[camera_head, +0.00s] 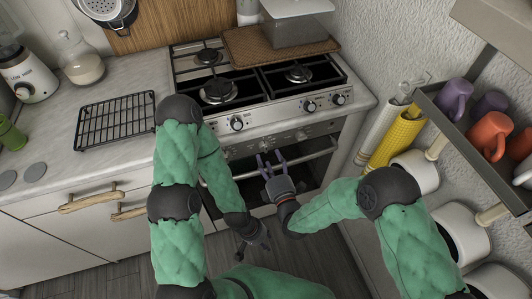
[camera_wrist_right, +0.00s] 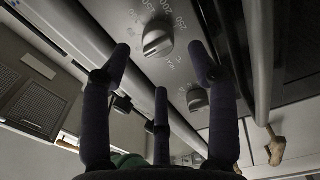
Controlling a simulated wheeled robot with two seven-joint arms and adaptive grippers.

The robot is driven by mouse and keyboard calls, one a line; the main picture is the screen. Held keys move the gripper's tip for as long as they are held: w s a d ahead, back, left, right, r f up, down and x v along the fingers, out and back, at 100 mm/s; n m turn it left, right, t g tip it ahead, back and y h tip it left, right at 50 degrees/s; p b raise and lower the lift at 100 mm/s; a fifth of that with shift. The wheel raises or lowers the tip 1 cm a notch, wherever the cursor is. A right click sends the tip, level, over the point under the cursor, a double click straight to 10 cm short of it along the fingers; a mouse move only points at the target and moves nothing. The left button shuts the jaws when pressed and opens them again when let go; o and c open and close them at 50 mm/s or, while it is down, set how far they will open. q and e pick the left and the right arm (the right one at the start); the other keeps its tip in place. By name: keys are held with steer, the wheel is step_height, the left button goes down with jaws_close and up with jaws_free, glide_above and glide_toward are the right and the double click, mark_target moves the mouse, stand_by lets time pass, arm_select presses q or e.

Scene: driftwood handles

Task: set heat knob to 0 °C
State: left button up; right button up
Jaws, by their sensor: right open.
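The heat knob (camera_wrist_right: 157,40) is a round pale dial with a raised grip bar, on the oven's front panel. Numbers such as 200 and 250 are printed around it in the right wrist view; its exact setting is too small to tell. My right gripper (camera_head: 271,160) is open and empty in front of the oven panel. In the right wrist view its purple fingers (camera_wrist_right: 161,62) point toward the panel, their tips spread to either side below the heat knob, apparently not touching it. My left gripper (camera_head: 252,250) hangs low over the floor, away from the oven; its jaws are unclear.
A second knob (camera_wrist_right: 197,98) sits beside the heat knob on the panel. The oven handle (camera_head: 315,153) runs across the door just below. A hob (camera_head: 255,80) with burners, a wire rack (camera_head: 115,120) and a mug shelf (camera_head: 470,140) at right stand around.

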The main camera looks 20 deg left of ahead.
steer(key=v, duration=0.7)
steer(key=shift+s+d, duration=0.25)
steer(key=shift+s, duration=0.1)
